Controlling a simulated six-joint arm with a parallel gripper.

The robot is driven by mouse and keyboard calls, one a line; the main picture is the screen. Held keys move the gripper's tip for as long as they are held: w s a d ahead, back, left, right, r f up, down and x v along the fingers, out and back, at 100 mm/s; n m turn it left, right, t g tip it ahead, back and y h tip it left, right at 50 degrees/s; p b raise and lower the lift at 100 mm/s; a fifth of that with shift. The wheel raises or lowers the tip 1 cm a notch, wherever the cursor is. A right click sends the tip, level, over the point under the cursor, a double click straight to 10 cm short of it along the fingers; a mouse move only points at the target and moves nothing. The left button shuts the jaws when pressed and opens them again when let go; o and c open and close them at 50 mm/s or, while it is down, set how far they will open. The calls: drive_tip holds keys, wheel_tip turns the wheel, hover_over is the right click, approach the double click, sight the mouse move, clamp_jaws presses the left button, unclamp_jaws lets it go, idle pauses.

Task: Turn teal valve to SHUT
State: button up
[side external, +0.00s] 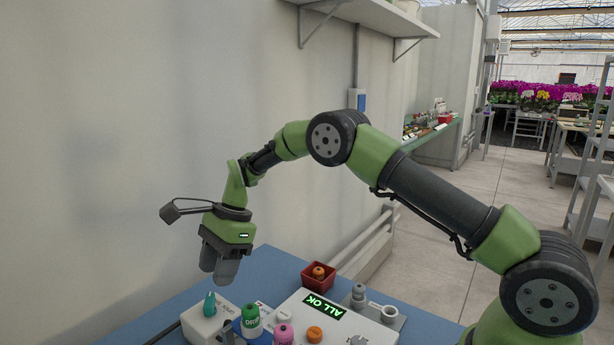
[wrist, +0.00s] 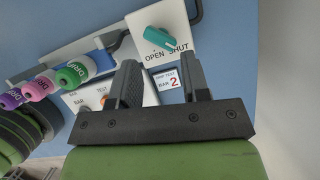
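The teal valve (wrist: 154,39) sits on a white box (wrist: 181,17) at the top of the wrist view, with the words OPEN and SHUT printed below it. Its handle lies slanted; I cannot tell firmly which word it points to. In the side external view the teal valve (side external: 209,303) stands on its white box (side external: 198,326) at the table's front left. My gripper (side external: 220,272) is above the table and apart from the valve, its fingers pointing down. In the wrist view my gripper (wrist: 160,78) is open, with nothing held between its fingers.
A green-capped bottle (side external: 251,318) and a pink one (side external: 284,333) stand right of the valve. A white panel reads ALL OK (side external: 323,307). A red bin (side external: 318,276) sits behind it. The wall is close behind.

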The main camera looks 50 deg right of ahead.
drive_tip(key=s+d+r+n+t+h, duration=0.1)
drive_tip(key=s+r, duration=0.1)
drive_tip(key=r, duration=0.4)
drive_tip(key=s+d+r+n+t, duration=0.1)
drive_tip(key=s+r+n, duration=0.15)
drive_tip(key=r, duration=0.35)
drive_tip(key=s+r+n+t, duration=0.1)
drive_tip(key=s+r, duration=0.2)
drive_tip(key=s, duration=0.3)
drive_tip(key=s+r+n+t+h, duration=0.1)
drive_tip(key=s+r+n, duration=0.1)
drive_tip(key=s+r, duration=0.2)
drive_tip(key=shift+s+t, duration=0.4)
drive_tip(key=shift+s, duration=1.15)
drive_tip(key=shift+d+r+n, duration=0.1)
drive_tip(key=shift+n, duration=0.15)
drive_tip(key=s+d+n+t, duration=0.1)
drive_tip(key=s+n, duration=0.7)
drive_tip(key=s, duration=0.3)
drive_tip(key=shift+n+t+h, duration=0.3)
drive_tip(key=shift+n, duration=0.1)
drive_tip(key=shift+s, duration=0.1)
